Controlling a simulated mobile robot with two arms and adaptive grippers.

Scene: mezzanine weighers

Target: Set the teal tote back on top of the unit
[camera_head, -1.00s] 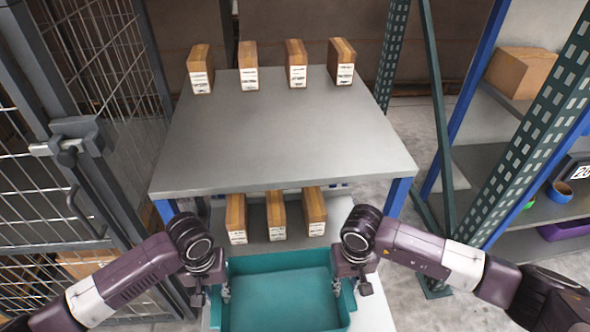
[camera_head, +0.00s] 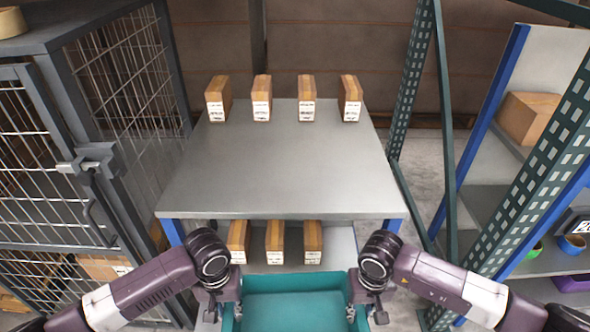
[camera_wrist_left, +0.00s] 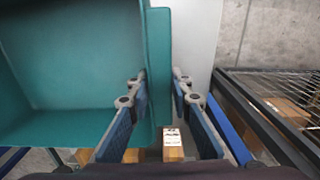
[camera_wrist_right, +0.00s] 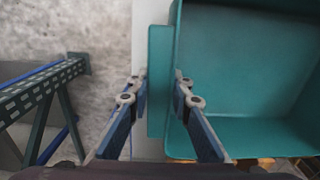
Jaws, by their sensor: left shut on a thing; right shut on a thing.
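The teal tote (camera_head: 290,311) is at the bottom of the head view, in front of the unit, and looks empty. My left gripper (camera_head: 214,308) is shut on its left wall; the left wrist view shows the fingers (camera_wrist_left: 160,100) on either side of that rim. My right gripper (camera_head: 376,308) is shut on its right wall, as the fingers (camera_wrist_right: 158,100) show in the right wrist view. The unit's grey top (camera_head: 285,170) lies beyond the tote, with a row of several boxes (camera_head: 262,97) along its back edge. The tote's lower part is cut off.
On the unit's lower shelf stand three boxes (camera_head: 275,243). A wire cage (camera_head: 105,110) stands close on the left. A green perforated post (camera_head: 530,170) and a shelf with a carton (camera_head: 528,118) are on the right. The front of the unit's top is clear.

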